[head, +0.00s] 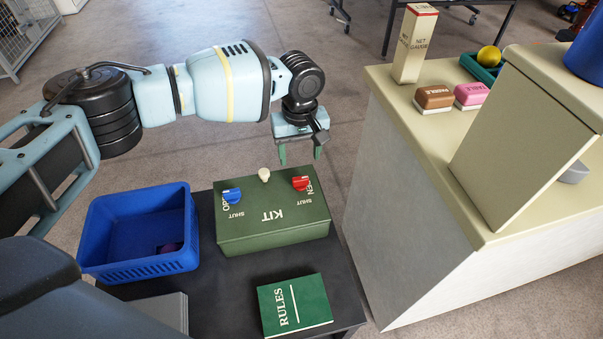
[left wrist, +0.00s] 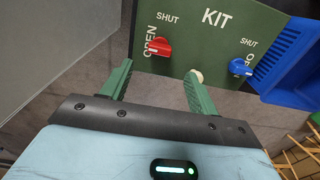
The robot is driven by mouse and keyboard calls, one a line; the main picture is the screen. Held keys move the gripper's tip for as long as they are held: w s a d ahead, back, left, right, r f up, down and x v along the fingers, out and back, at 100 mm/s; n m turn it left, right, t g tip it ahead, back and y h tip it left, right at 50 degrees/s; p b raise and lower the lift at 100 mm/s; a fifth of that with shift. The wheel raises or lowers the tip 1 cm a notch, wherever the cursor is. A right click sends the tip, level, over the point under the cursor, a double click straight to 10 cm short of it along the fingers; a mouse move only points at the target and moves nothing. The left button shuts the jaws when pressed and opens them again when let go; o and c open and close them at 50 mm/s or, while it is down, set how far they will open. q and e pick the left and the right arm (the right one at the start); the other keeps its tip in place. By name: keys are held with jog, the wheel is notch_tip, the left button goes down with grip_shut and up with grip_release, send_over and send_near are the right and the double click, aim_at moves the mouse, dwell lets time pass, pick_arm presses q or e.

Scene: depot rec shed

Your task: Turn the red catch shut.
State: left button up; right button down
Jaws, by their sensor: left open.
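The green KIT box (head: 272,238) stands on a dark low table. On its lid is the red catch (head: 301,184), which also shows in the left wrist view (left wrist: 158,47). It lies over the word OPEN, turned away from SHUT. A blue catch (head: 232,196) sits at the other end of the lid, also by its OPEN word. A cream knob (head: 264,174) is between them at the back edge. My left gripper (head: 300,154) is open and empty, pointing down just beyond the box's back edge near the red catch, apart from it. My right gripper is out of view.
A blue basket (head: 140,266) with a small dark item stands left of the box. A green RULES book (head: 294,305) lies in front. A cream-topped counter (head: 400,115) rises close on the right, carrying boxes and a green tray (head: 480,70).

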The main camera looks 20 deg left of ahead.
aim_at(301, 178)
pick_arm(q)
notch_tip(301, 178, down, 7)
jog(key=shift+d+r+b, duration=0.1)
jog(key=shift+b, duration=1)
jog(key=shift+f, duration=0.5)
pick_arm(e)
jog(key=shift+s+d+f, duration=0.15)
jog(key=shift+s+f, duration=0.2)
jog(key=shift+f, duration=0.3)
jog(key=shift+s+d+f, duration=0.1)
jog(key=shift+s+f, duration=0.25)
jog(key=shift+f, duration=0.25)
